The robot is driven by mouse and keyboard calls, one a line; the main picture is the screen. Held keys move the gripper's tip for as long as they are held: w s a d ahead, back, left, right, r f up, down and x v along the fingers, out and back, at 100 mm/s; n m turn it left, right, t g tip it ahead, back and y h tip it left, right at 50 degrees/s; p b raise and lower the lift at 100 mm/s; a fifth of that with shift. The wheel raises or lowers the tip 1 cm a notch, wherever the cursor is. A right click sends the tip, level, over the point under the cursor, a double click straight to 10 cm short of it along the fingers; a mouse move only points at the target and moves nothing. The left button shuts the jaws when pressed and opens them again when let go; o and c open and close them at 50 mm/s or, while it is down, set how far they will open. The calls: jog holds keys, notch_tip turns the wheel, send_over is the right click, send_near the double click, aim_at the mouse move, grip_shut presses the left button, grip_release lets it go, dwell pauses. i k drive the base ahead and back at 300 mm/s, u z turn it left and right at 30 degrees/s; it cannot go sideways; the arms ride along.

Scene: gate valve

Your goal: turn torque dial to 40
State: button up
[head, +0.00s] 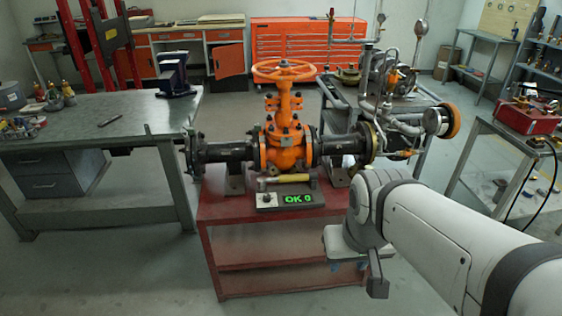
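The torque dial (267,199) is a small dark knob on a light plate. It sits at the left of a dark box on the front edge of the red stand. The box's display (298,198) shows green characters that read like "OK 0". The dial's markings are too small to read. My gripper (376,284) hangs at the end of my white arm, right of and nearer than the box, apart from the dial. I see only part of it, and its finger opening cannot be made out.
An orange gate valve (285,135) with a handwheel stands behind the box, joined to dark pipes. A tool with a yellow handle (290,178) lies between valve and box. A metal workbench (85,130) is at left. Floor in front of the red stand (235,238) is clear.

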aim_at(266, 198)
jog(key=k, duration=0.95)
jog(key=u, duration=0.45)
jog(key=i, duration=2.15)
jog(key=z, duration=0.8)
jog(key=k, duration=0.8)
jog(key=z, duration=0.15)
jog(key=i, duration=0.65)
